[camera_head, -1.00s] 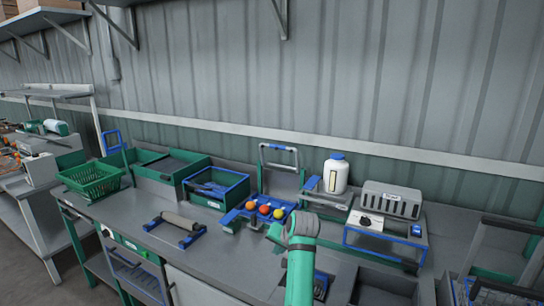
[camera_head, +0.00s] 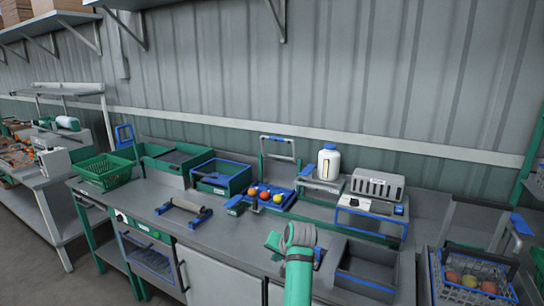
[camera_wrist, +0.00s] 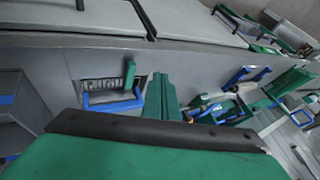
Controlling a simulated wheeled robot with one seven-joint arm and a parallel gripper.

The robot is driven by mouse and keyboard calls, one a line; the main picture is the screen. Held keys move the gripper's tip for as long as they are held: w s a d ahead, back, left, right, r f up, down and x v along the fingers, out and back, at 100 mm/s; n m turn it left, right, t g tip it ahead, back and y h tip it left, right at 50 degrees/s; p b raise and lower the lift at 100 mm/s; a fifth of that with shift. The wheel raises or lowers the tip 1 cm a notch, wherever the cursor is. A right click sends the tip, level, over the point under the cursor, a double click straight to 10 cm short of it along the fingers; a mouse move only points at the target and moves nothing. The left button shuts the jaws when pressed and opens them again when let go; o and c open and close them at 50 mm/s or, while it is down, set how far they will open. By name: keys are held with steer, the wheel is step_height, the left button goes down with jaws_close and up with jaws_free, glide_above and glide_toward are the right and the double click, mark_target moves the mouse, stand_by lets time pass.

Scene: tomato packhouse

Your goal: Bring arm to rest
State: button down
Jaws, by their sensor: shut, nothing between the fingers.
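My arm rises from the bottom of the head view, green with a grey wrist joint. My gripper (camera_head: 273,241) is the small green end to the left of that joint, above the grey workbench (camera_head: 225,245). It is shut and holds nothing. It is apart from the blue tray (camera_head: 283,205) of red, orange and yellow balls behind it. In the wrist view a large green part of mine with a dark edge fills the bottom, and the bench shows tilted beyond it.
On the bench stand a roller on blue supports (camera_head: 184,212), a green-blue bin (camera_head: 220,180), a white bottle (camera_head: 329,163) and a grey slotted box (camera_head: 378,185). A grey open bin (camera_head: 365,272) is right of my arm. A wire basket (camera_head: 473,278) of tomatoes stands far right.

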steer(key=s+f+t+h, duration=0.1)
steer(key=s+f, duration=0.4)
steer(key=f, duration=0.4)
steer(key=s+f+t, duration=0.1)
steer(key=s+f, duration=0.3)
steer(key=f, duration=0.6)
steer(key=s+f+t+h, duration=0.1)
steer(key=s+f, duration=0.4)
steer(key=s, duration=0.4)
steer(key=s+f+t, duration=0.1)
steer(key=s+f, duration=0.4)
steer(key=s, duration=0.4)
steer(key=s+a+n+t, duration=0.1)
steer(key=s, duration=1.1)
steer(key=s+r+n+t, duration=0.1)
steer(key=s+r, duration=0.8)
steer(key=s, duration=0.3)
steer(key=s+r+n+t+h, duration=0.1)
steer(key=s+r+n+t, duration=0.1)
steer(key=s+r, duration=0.7)
steer(key=v, duration=0.4)
steer(key=shift+a+f, duration=0.15)
steer(key=shift+a, duration=0.2)
